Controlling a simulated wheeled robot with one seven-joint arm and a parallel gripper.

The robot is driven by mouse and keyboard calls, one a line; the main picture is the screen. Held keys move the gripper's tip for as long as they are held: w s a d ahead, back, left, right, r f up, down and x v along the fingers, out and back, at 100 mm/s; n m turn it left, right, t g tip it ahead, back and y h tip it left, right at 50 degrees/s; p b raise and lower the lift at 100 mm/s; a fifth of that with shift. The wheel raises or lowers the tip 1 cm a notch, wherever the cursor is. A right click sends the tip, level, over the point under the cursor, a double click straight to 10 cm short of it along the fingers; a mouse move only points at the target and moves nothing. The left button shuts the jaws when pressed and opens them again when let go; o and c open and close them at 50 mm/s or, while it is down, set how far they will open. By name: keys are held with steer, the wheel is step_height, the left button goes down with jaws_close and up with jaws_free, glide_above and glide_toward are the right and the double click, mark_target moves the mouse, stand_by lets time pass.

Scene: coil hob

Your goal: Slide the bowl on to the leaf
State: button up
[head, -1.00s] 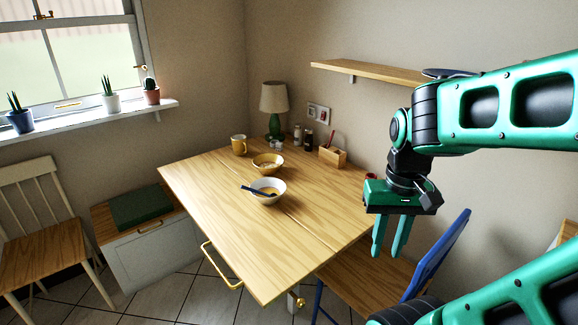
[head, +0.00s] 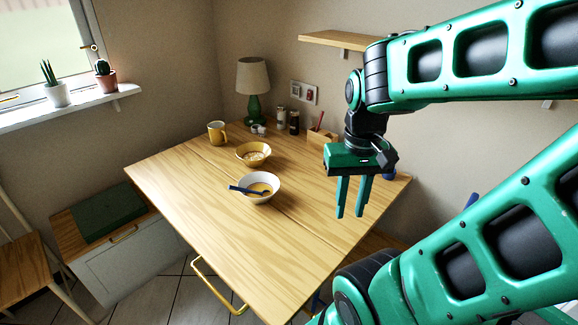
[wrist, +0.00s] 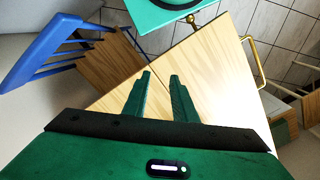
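A white bowl (head: 262,195) with yellowish contents and a blue spoon (head: 247,190) stands upright on the wooden table. A yellow bowl (head: 242,157) with pale contents stands behind it. A seam divides the tabletop lengthwise, passing by the bowls; the leaf (head: 190,205) appears to be the left part, with a brass handle below its edge. I cannot tell if the white bowl overlaps the seam. My gripper (head: 350,214) is open and empty, to the right of the white bowl and apart from it. In the wrist view, the fingers (wrist: 160,76) are apart over bare wood.
A yellow mug (head: 217,133), a green lamp (head: 254,105), jars (head: 281,117) and a wooden box (head: 322,139) stand at the table's back. A wall shelf (head: 340,41) is behind my arm. A blue chair (wrist: 40,52) is beside the table. The table's left front is clear.

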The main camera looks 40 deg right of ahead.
steer(key=m+t+y, duration=0.4)
steer(key=t, duration=0.1)
glide_toward(278, 186)
steer(key=shift+a+r, duration=0.15)
steer(key=shift+r, duration=0.1)
steer(key=x, duration=1)
steer(key=shift+f, duration=0.5)
jaws_close()
